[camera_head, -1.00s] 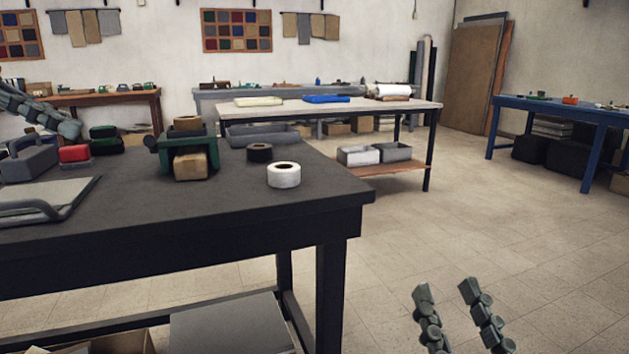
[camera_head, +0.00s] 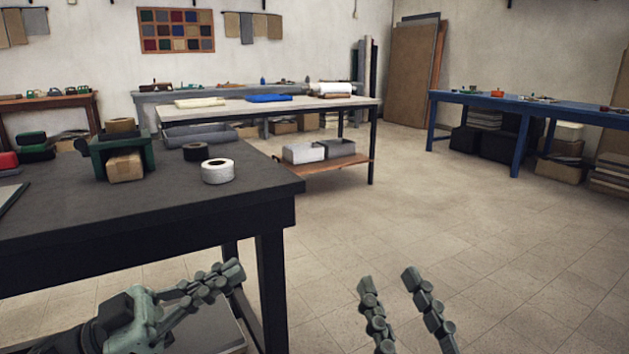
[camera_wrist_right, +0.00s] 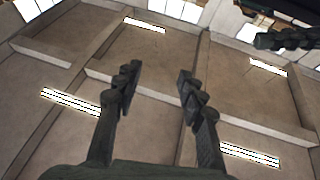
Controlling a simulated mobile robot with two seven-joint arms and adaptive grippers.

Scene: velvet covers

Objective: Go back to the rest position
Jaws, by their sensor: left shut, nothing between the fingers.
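My left gripper (camera_head: 232,274) is shut and empty. It is low in front of the dark table (camera_head: 262,207), near its right front corner, with the fingers together and pointing right. My right gripper (camera_head: 387,281) is open and empty, its two fingers pointing up over bare floor to the right of the table. The right wrist view also shows this gripper (camera_wrist_right: 158,82) with its fingers apart, against a ceiling with lit strips. A dark segmented piece (camera_wrist_right: 285,39) juts in at that view's upper right; I cannot tell for sure what it is.
On the dark table are a white tape roll (camera_head: 217,172), a black roll (camera_head: 196,151), a green holder with a cardboard box (camera_head: 125,167) and a red item (camera_head: 8,160). A pale-topped table (camera_head: 345,102) and a blue table (camera_head: 520,104) stand behind. The floor (camera_head: 420,220) between is clear.

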